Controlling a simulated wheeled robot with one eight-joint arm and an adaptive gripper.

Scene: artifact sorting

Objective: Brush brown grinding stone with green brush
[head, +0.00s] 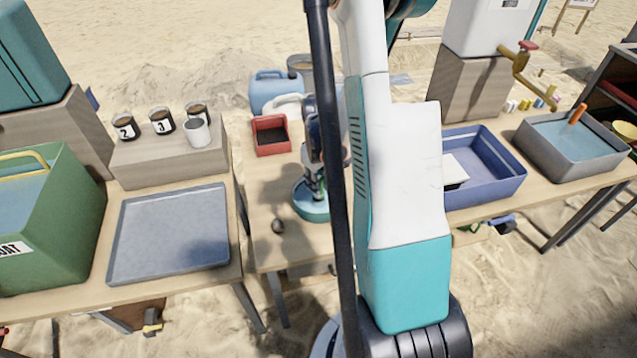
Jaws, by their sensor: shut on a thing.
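My gripper (315,180) is partly hidden behind my own arm and points down over the middle table. It is shut on a small green thing, which looks like the green brush, but its shape is mostly hidden. Just below it is a round teal dish or pad (308,210), also partly covered by my arm. A small dark brown rounded stone (278,226) lies on the table to the left of the teal round thing, apart from it. I cannot tell whether this is the grinding stone or whether another stone lies under the gripper.
A red tray (270,148) and a blue jug (275,92) stand behind. A grey flat tray (170,240), numbered jars (162,121) and a green crate (75,222) are left. A blue bin (505,190) and a grey water basin (535,165) are right.

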